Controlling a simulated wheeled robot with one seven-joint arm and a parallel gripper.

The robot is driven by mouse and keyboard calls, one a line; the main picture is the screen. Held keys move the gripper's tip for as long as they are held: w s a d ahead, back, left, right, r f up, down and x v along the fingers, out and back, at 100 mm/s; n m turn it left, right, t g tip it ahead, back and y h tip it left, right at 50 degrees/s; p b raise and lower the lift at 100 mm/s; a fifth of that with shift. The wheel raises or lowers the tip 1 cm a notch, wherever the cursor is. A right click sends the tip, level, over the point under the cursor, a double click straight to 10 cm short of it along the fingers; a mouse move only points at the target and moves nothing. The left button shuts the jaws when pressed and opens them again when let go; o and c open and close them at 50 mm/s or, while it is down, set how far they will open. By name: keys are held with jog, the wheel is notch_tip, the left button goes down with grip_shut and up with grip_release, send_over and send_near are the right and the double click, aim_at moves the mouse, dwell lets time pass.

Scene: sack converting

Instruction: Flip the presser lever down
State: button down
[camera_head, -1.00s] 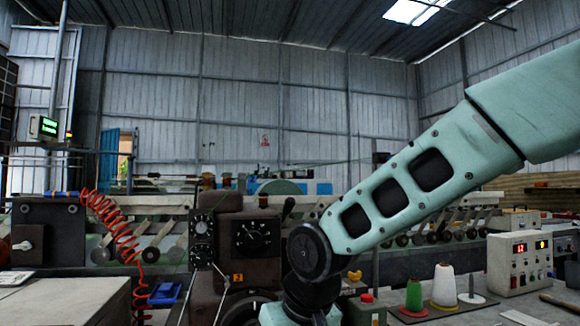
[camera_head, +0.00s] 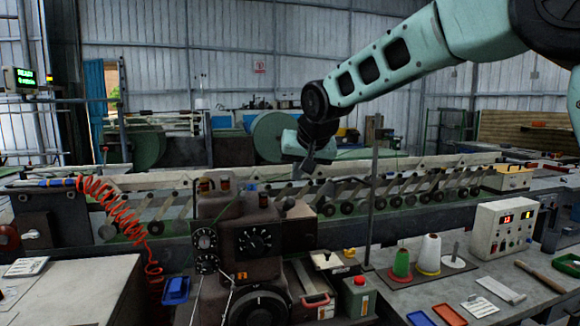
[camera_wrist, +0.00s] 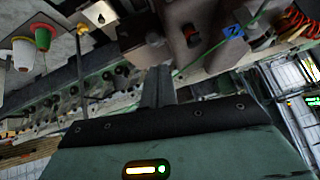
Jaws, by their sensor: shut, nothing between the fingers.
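The brown sewing machine head (camera_head: 222,235) stands in the lower middle of the head view, with dials and a large handwheel. A short dark lever (camera_head: 288,203) sticks up at its top right. A red-handled part (camera_head: 316,301) sits lower, right of the handwheel. I cannot tell for sure which is the presser lever. My gripper (camera_head: 306,167) is shut and empty, above the machine's right side and apart from it. In the wrist view, my closed fingers (camera_wrist: 157,85) point toward the dark machine body (camera_wrist: 205,30); a small red spot shows on it.
A thin upright rod (camera_head: 373,205) stands right of the machine. Green (camera_head: 401,264) and white (camera_head: 429,255) thread cones, a control box (camera_head: 502,228) and trays fill the right bench. A coiled red hose (camera_head: 120,215) hangs at left. The left table is mostly clear.

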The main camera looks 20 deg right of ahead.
jog(key=shift+m+t, duration=0.3)
jog(key=r, duration=0.1)
jog(key=w+d+r+p, duration=0.1)
jog(key=w+r, duration=0.1)
jog(key=r, duration=0.1)
jog(key=shift+w+d, duration=0.15)
jog(key=shift+d, duration=0.1)
jog(key=w+f+p, duration=0.1)
jog(key=f, duration=0.2)
jog(key=w+f+p, duration=0.2)
jog(key=f, duration=0.2)
jog(key=w+a+f+p, duration=0.1)
jog(key=f+p, duration=0.1)
jog(key=f, duration=0.1)
jog(key=shift+w+a+f, duration=0.1)
jog(key=shift+w+f, duration=0.15)
jog(key=shift+w, duration=0.05)
jog(key=shift+s+f+p, duration=0.15)
jog(key=shift+p, duration=0.15)
jog(key=shift+f+b, duration=0.1)
jog(key=shift+b, duration=0.2)
